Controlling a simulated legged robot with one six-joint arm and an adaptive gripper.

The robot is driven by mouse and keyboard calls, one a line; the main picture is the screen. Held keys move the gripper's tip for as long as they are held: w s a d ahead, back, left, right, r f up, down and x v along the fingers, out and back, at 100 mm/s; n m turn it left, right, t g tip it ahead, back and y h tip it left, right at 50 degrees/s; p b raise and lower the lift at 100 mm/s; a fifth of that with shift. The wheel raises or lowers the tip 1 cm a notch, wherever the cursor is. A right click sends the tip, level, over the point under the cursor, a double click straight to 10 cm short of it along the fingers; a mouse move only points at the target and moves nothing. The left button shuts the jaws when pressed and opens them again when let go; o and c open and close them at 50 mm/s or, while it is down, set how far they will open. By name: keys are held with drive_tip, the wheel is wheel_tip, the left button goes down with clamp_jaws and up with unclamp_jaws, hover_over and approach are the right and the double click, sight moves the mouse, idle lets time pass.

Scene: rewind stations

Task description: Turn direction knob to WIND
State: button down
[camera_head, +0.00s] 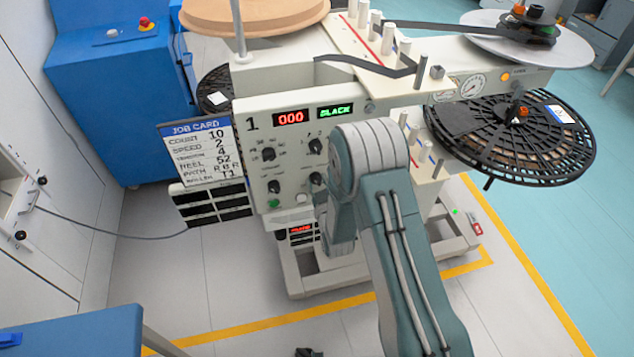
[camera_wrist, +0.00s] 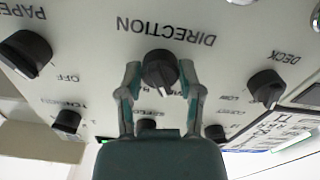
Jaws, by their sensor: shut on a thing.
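In the wrist view, which shows the panel upside down, the black direction knob (camera_wrist: 160,72) sits beside the printed word DIRECTION. My gripper (camera_wrist: 161,84) is at the knob, with one finger on each side, shut on it. The small position lettering by the knob is mostly hidden by the knob and fingers, so I cannot read its setting. In the head view, my arm covers the right part of the control panel (camera_head: 254,130) and hides my fingertips.
Near the fingers are the deck knob (camera_wrist: 266,88), the paper knob (camera_wrist: 25,53) and the tension knob (camera_wrist: 66,121). The panel displays read 000 (camera_head: 291,118) and SLACK (camera_head: 336,111). A job card (camera_head: 202,150) hangs left of the panel. A black reel (camera_head: 465,125) juts out at right.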

drive_tip(key=shift+c, duration=1.3)
unclamp_jaws()
drive_tip(key=shift+r, duration=0.15)
drive_tip(key=shift+s, duration=0.3)
drive_tip(key=v, duration=1.1)
